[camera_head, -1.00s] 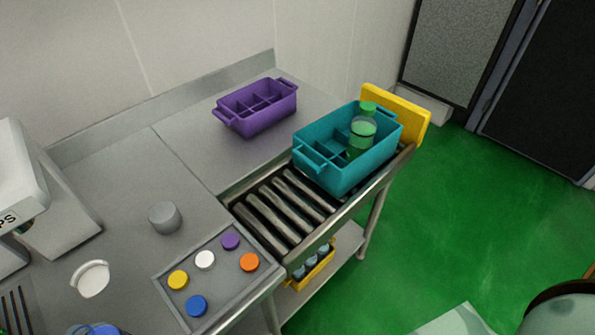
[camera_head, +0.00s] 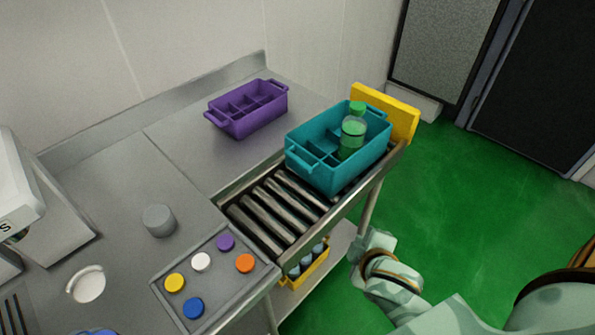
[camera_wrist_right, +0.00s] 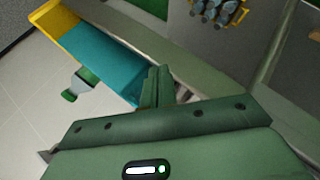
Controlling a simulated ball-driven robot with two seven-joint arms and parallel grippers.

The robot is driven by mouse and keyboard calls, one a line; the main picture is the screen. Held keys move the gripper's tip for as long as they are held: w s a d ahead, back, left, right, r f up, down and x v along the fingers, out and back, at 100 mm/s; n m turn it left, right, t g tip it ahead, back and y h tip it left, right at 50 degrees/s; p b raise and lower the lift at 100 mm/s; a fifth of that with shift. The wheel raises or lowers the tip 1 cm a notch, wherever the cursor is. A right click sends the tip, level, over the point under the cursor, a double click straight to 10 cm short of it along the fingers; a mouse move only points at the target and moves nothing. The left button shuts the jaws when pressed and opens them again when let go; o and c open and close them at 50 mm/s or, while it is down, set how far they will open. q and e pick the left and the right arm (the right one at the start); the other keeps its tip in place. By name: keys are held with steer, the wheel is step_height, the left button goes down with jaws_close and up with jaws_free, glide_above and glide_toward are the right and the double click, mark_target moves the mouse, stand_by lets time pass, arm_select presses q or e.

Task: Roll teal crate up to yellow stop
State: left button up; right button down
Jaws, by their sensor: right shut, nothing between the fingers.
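The teal crate (camera_head: 333,175) sits on the metal rollers (camera_head: 279,203) at their far end. A green-capped bottle (camera_head: 352,136) stands in one of its compartments. The yellow stop (camera_head: 392,112) is right behind the crate's far end; I cannot tell whether they touch. My right gripper (camera_head: 371,243) is low, in front of the roller line, apart from the crate. In the right wrist view its fingers (camera_wrist_right: 159,84) are together and empty, with the teal crate (camera_wrist_right: 104,62) and yellow stop (camera_wrist_right: 53,23) beyond. My left gripper is out of view.
A purple crate (camera_head: 239,122) stands on the steel counter left of the rollers. A tray (camera_head: 225,286) of coloured caps and a grey cylinder (camera_head: 159,220) are nearer. A yellow crate (camera_head: 301,270) of bottles is on the lower shelf. Green floor on the right is open.

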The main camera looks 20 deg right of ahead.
steer(key=w+a+n+t+y, duration=0.1)
steer(key=w+a+n+t, duration=0.1)
steer(key=w+n, duration=0.1)
steer(key=w+a+r+n+t+y, duration=0.1)
steer(key=w+a+n+t+y, duration=0.1)
steer(key=w, duration=0.3)
steer(key=w+a+n+t+y, duration=0.1)
steer(key=w+a+n+t, duration=0.2)
steer(key=t, duration=0.1)
steer(key=shift+w+a+r+n, duration=0.25)
steer(key=shift+w+r+n, duration=0.15)
steer(key=w+d+t, duration=0.1)
steer(key=w+d, duration=0.1)
steer(key=w, duration=0.9)
steer(key=shift+w+d+r+n+y+b, duration=0.2)
steer(key=shift+d+n+y+b, duration=0.1)
steer(key=shift+b, duration=0.05)
